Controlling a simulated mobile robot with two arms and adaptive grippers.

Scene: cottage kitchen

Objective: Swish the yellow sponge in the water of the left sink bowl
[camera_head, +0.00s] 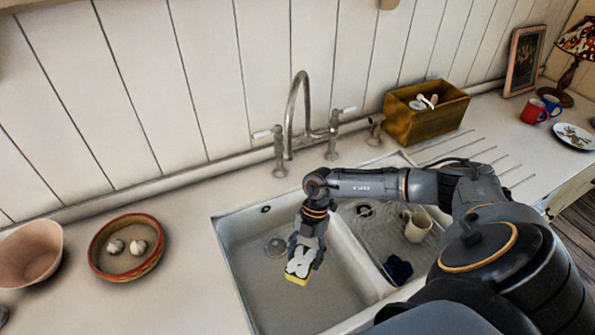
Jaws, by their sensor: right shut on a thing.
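My right gripper (304,257) hangs over the left sink bowl (235,258), coming in from the right. It is shut on the yellow sponge (298,279), whose yellow edge and a pale patterned face show below the fingers. The sponge is over the middle of the bowl; I cannot tell whether it touches the water. The bowl's drain (276,246) shows to the left of the gripper. The water surface is hard to make out. My left gripper is not in view.
The tall tap (296,110) stands behind the sink. The right bowl holds a beige mug (417,226) and a dark blue cloth (398,268). A shallow dish (127,247) and a pinkish bowl (30,254) sit on the left counter. A wooden box (427,116) stands behind.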

